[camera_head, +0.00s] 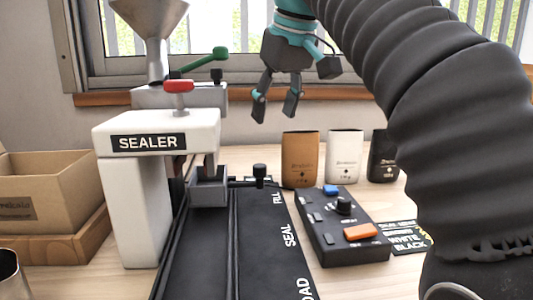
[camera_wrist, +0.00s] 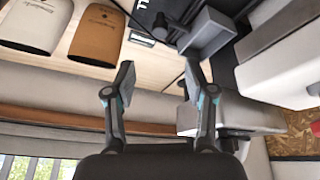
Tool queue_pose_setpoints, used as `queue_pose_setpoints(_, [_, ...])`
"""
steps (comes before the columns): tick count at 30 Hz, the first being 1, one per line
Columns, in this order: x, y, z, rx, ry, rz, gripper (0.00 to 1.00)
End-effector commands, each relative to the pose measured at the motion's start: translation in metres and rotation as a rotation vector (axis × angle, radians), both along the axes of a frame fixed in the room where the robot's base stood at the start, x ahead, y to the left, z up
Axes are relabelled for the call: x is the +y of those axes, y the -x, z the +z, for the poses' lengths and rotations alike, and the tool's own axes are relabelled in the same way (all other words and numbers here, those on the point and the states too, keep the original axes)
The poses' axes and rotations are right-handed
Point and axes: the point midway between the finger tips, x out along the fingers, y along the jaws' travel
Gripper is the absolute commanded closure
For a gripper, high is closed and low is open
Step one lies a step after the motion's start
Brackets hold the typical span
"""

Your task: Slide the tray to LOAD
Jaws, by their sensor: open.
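The tray (camera_head: 208,190) is a small grey open box on the dark rail track (camera_head: 262,255), at the track's far end near the FILL label. A dark arm reaches right from it to a black knob (camera_head: 260,170). The tray also shows in the wrist view (camera_wrist: 212,35). The LOAD label (camera_head: 305,290) is at the near end, partly cut off by the picture edge; SEAL (camera_head: 290,236) lies between. My gripper (camera_head: 275,108) is open and empty, pointing down above and behind the knob, apart from it. Its fingers also show in the wrist view (camera_wrist: 158,82).
The white sealer (camera_head: 135,170) with a hopper stands left of the track, its head beside the tray. Right of the track is a control box (camera_head: 340,225) with buttons. Brown (camera_head: 300,160), white (camera_head: 344,158) and black (camera_head: 380,160) pouches stand behind. A cardboard box (camera_head: 45,195) is far left.

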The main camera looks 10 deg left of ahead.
Motion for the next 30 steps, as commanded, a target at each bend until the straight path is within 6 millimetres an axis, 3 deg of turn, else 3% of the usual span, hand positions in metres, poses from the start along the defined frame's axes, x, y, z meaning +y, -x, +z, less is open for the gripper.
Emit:
queue_pose_setpoints(5, [0.005, -0.002, -0.006, 0.000, 0.002, 0.010, 0.45])
queue_pose_setpoints(21, [0.025, -0.031, -0.094, 0.000, 0.002, 0.008, 0.45])
queue_pose_setpoints(30, [0.033, -0.041, -0.122, 0.000, 0.001, 0.010, 0.45])
